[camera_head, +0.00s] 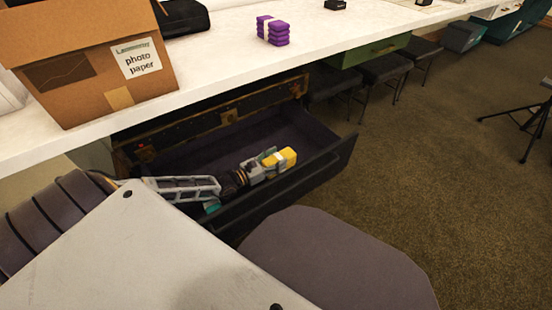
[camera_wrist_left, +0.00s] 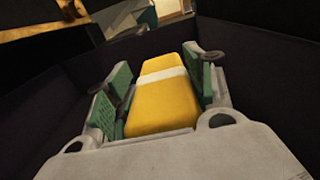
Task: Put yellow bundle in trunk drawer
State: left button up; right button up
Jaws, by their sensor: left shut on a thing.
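The yellow bundle (camera_head: 286,157) has a pale band round it. My left gripper (camera_head: 272,160) is shut on it, over the open trunk drawer (camera_head: 320,142) and within the outline of its walls. In the left wrist view the yellow bundle (camera_wrist_left: 163,95) lies between the green-padded fingers of the left gripper (camera_wrist_left: 160,85), with dark drawer walls around. I cannot tell whether the bundle touches the drawer floor. The drawer is dark, pulled out below the white counter, and otherwise looks mostly empty. My right gripper does not show.
The white counter (camera_head: 215,80) overhangs the drawer's back. On it are a photo paper box (camera_head: 95,60) and a purple bundle (camera_head: 272,30). Dark stools (camera_head: 385,68) stand right of the drawer. A dark rounded shape (camera_head: 335,265) is in front. Carpet at right is open, with a tripod (camera_head: 535,125).

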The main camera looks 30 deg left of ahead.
pick_arm(q)
jog(key=shift+f, duration=0.15)
jog(key=o, duration=1.2)
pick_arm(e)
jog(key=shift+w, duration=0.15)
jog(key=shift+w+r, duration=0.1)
pick_arm(q)
jog(key=shift+r, duration=0.55)
jog(key=p+v, duration=0.4)
jog(key=v, duration=0.8)
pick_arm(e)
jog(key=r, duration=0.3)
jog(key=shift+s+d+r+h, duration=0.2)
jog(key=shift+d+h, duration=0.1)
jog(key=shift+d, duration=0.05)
